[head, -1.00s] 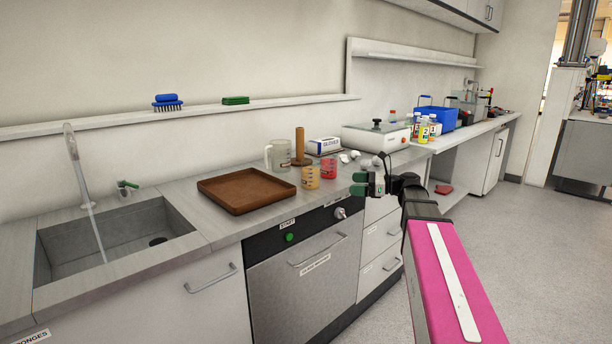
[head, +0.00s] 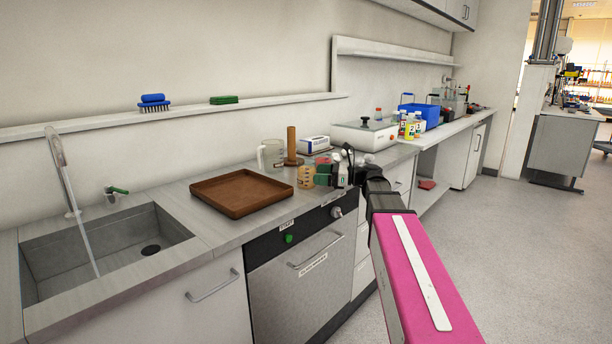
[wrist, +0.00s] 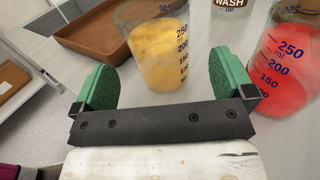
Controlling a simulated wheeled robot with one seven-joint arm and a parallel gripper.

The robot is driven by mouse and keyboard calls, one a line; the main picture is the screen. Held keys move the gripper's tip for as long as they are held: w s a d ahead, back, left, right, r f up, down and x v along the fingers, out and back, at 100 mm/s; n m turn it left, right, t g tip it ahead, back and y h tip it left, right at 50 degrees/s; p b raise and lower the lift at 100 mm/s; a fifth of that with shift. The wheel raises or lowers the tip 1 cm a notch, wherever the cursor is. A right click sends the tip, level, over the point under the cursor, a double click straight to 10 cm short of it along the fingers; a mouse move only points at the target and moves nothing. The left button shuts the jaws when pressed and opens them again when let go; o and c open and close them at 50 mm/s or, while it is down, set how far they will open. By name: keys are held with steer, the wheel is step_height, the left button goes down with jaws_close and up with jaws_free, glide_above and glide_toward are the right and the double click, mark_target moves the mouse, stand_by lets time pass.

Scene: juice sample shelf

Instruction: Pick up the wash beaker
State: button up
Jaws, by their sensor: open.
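In the wrist view a vessel with a WASH label (wrist: 229,4) stands at the top edge, between and behind two beakers; most of it is cut off. In the head view a clear jug (head: 271,155) stands behind the tray; I cannot read a label on it there. A beaker of yellow-orange liquid (wrist: 155,45) shows between my green fingers, and also in the head view (head: 306,177). A beaker of red liquid (wrist: 285,75) is right of my right finger. My gripper (wrist: 165,78) is open and empty; it also shows in the head view (head: 328,174).
A brown tray (head: 240,211) lies on the counter left of the beakers. A wooden stand (head: 291,143), a glove box (head: 315,144) and a white device (head: 364,134) are behind and right. A sink (head: 70,262) is at the left.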

mark_target(305, 173)
steer(key=shift+w+a, duration=0.2)
steer(key=shift+a, duration=0.75)
steer(key=shift+w+a, duration=0.15)
steer(key=shift+a, duration=0.75)
steer(key=shift+w+a, duration=0.2)
steer(key=shift+a, duration=0.75)
steer(key=c, duration=1.1)
steer(key=shift+r, duration=0.1)
